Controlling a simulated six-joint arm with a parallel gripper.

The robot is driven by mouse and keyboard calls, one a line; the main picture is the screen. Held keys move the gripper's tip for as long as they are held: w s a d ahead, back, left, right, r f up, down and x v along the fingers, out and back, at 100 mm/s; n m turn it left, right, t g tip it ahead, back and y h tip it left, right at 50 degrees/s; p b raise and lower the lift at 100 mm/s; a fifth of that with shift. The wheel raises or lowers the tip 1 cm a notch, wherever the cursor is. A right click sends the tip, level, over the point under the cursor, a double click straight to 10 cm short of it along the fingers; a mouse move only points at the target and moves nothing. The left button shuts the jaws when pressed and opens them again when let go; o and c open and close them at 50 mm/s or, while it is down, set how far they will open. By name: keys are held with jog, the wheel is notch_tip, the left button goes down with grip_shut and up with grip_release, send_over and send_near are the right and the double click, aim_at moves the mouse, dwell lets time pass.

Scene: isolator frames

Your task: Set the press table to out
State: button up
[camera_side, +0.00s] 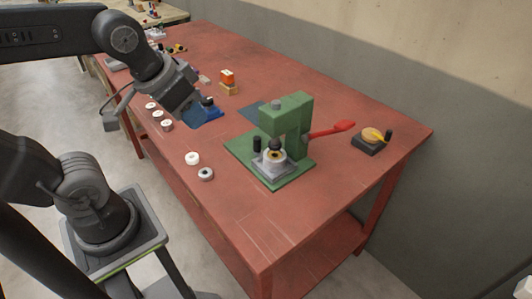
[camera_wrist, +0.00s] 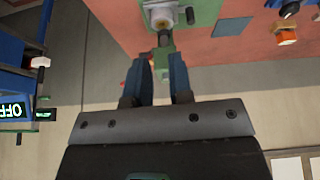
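The green press (camera_side: 297,120) with its red lever (camera_side: 330,130) stands on a green base plate on the red table. Its grey press table (camera_side: 272,172) sits at the front of the base, with a ring-shaped part on it and a black upright knob (camera_side: 257,144) beside it. In the wrist view the press table (camera_wrist: 160,14) shows at the top, with the dark knob (camera_wrist: 164,38) below it. My gripper (camera_wrist: 158,62) has its two fingers apart with nothing held between them. In the side view my gripper (camera_side: 187,108) is above the table, left of the press and apart from it.
A blue fixture (camera_side: 205,114), an orange block (camera_side: 227,76) and several white round parts (camera_side: 192,158) lie left of the press. An "OFF" display (camera_wrist: 12,110) shows at left in the wrist view. The front table area is clear.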

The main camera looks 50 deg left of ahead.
jog(key=shift+o, duration=1)
jog(key=w+a+r+n+g, duration=0.1)
jog(key=w+a+n+g, duration=0.1)
jog(key=w, duration=0.5)
jog(key=shift+w+n+g, duration=0.15)
jog(key=shift+n+g, duration=0.15)
jog(key=shift+g, duration=0.1)
jog(key=n+g+h, duration=0.2)
jog(key=n+g, duration=0.2)
send_over(257, 137)
jog(key=w+a+x, duration=0.1)
jog(key=x, duration=0.4)
jog(key=w+a+f+n+g+h, duration=0.1)
jog(key=w+a+f+n+g, duration=0.15)
jog(key=f, duration=0.35)
jog(key=shift+m+t, duration=0.25)
jog(key=shift+t, duration=0.2)
jog(key=x, duration=1.2)
jog(key=shift+w+f, duration=0.1)
jog(key=shift+f, duration=0.15)
jog(key=shift+c, duration=0.4)
grip_shut()
jog(key=shift+a, duration=0.1)
